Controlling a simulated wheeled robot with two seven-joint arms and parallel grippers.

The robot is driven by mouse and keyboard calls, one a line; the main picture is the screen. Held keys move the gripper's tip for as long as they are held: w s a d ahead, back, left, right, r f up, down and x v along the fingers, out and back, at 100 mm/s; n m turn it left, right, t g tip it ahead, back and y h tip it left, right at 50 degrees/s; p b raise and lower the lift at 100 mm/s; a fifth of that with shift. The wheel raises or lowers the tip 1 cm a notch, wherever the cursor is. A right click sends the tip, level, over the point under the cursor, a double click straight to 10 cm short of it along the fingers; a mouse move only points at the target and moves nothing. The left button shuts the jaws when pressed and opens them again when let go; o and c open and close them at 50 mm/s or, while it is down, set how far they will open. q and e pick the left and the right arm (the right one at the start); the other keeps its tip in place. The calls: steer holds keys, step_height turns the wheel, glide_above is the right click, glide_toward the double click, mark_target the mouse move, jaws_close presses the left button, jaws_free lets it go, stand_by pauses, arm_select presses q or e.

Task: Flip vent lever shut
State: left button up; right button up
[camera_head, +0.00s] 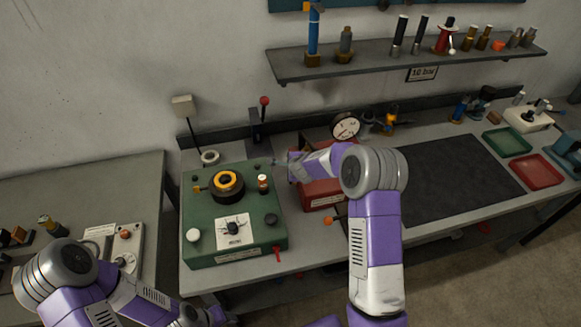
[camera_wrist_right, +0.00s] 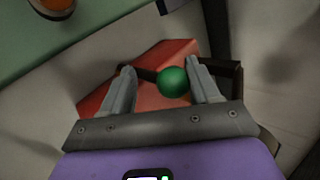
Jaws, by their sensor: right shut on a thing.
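In the right wrist view a green ball knob (camera_wrist_right: 174,82) on a dark rod sits between the fingers of my right gripper (camera_wrist_right: 160,70); I take this to be the vent lever. The gripper is shut on it, above a red box (camera_wrist_right: 150,62). In the head view my right gripper (camera_head: 279,163) is small, at the right edge of the green panel (camera_head: 205,255), and the knob is hidden there. My left gripper (camera_head: 222,315) is at the bottom edge, low in front of the bench; its fingers are not clear.
A red-knobbed upright lever (camera_head: 264,102) stands behind the green panel. The panel carries a black and yellow ring (camera_head: 227,184) and knobs. A gauge (camera_head: 346,126) stands behind the red box (camera_head: 318,193). A dark mat (camera_head: 450,180) to the right is clear.

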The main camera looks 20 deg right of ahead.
steer(key=shift+w+f, duration=0.1)
steer(key=shift+f, duration=0.05)
steer(key=o, duration=1)
arm_select(q)
steer(key=shift+w+f, duration=0.1)
steer(key=shift+w, duration=0.05)
arm_select(e)
steer(key=shift+w+f, duration=0.1)
steer(key=shift+w, duration=0.05)
steer(key=shift+r, duration=0.35)
arm_select(q)
steer(key=shift+w+f, duration=0.15)
steer(key=shift+w, duration=0.05)
arm_select(e)
steer(key=v, duration=0.7)
steer(key=shift+s+a+f, duration=0.1)
steer(key=shift+s+f, duration=0.05)
steer(key=shift+s, duration=0.1)
